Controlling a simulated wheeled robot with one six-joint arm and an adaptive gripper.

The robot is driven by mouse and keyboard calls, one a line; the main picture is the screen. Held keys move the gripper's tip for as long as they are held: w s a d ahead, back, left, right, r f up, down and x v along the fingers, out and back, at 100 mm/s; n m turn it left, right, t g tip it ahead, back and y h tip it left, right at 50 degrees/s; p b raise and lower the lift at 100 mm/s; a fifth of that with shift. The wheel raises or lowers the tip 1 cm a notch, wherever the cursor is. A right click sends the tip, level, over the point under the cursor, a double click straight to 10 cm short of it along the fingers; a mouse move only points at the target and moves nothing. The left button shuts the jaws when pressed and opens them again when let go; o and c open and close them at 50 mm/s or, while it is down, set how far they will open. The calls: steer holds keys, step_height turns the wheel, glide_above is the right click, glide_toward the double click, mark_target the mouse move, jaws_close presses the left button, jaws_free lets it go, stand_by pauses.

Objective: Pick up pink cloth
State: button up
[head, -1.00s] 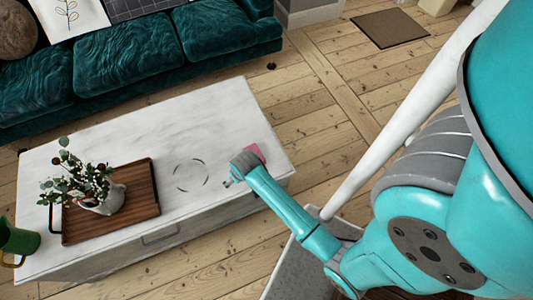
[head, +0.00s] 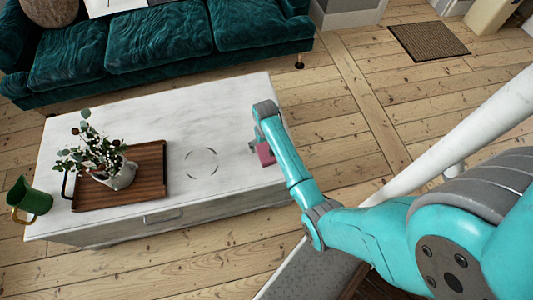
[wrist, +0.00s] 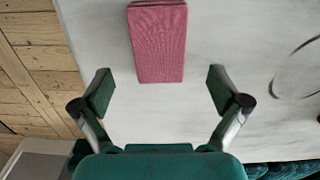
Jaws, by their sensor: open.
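The pink cloth (wrist: 158,42) lies folded in a rectangle on the white table top, and in the wrist view it is at the top centre. In the head view the cloth (head: 265,154) shows partly, beside my arm near the table's right end. My gripper (wrist: 160,90) is open and empty in the wrist view, its two fingers spread wider than the cloth. In the head view my gripper (head: 254,147) is small and close to the cloth, partly hidden by my arm.
The white table (head: 225,115) carries a wooden tray (head: 145,190) with a potted plant (head: 115,172), and a green jug (head: 30,198) at its left end. A teal sofa (head: 160,55) stands behind. The table top around the cloth is mostly clear.

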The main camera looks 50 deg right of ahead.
mark_target(266, 152)
steer(key=shift+s+f, duration=0.2)
steer(key=shift+f, duration=2.65)
steer(key=c, duration=1.2)
